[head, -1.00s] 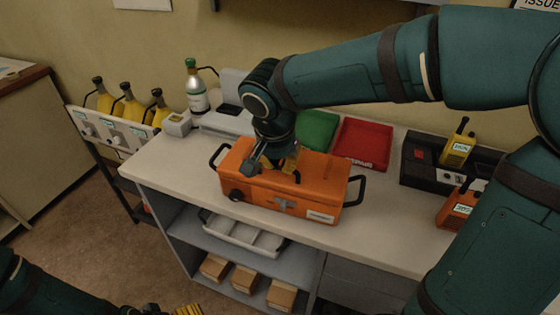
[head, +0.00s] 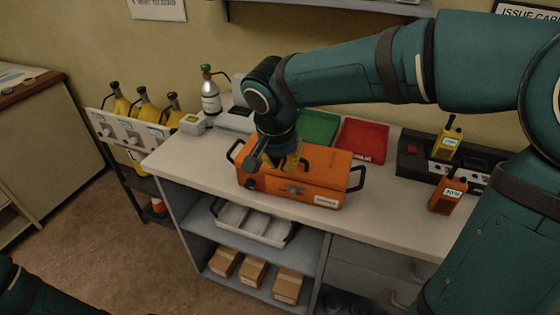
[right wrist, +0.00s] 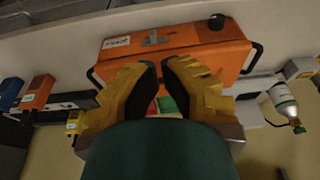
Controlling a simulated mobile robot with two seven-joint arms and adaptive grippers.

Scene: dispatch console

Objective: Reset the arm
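My right arm reaches in from the right across the counter. My right gripper (head: 283,165) points down over the lid of the orange case (head: 318,190). In the right wrist view my gripper (right wrist: 160,66) has its yellow fingers drawn in, with only a narrow gap at the tips and nothing seen between them. The case (right wrist: 190,48) lies just beyond the tips; I cannot tell if they touch it. My left arm shows only at the lower left corner; its gripper is out of view.
Green (head: 318,128) and red (head: 362,140) trays lie behind the case. A black charger (head: 412,158) with radios stands right, a green-topped bottle (head: 210,97) left. A shelf overhangs the wall. Bare counter lies in front of the case.

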